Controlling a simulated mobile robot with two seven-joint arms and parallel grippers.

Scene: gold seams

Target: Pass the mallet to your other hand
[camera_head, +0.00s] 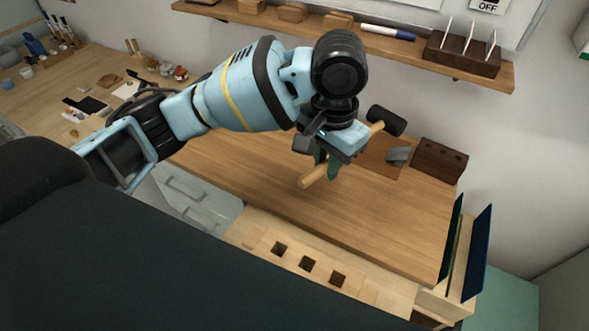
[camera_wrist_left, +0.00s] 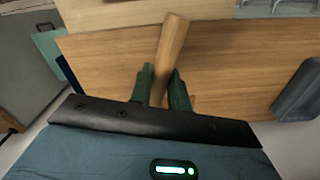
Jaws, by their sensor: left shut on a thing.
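The mallet has a pale wooden handle (camera_head: 314,174) and a black head (camera_head: 386,121). My left gripper (camera_head: 328,162) is shut around the handle and holds the mallet over the wooden bench. The handle end sticks out toward the front of the bench, and the head is on the far right side of the gripper. In the left wrist view the handle (camera_wrist_left: 171,45) stands between the two green fingers (camera_wrist_left: 163,88). The gripper body hides the middle of the mallet in the head view. My right gripper shows in neither view.
The bench top (camera_head: 410,220) is clear in front and to the right of the mallet. A dark brown block with holes (camera_head: 438,160) stands at the back right. A shelf (camera_head: 345,36) runs along the wall above.

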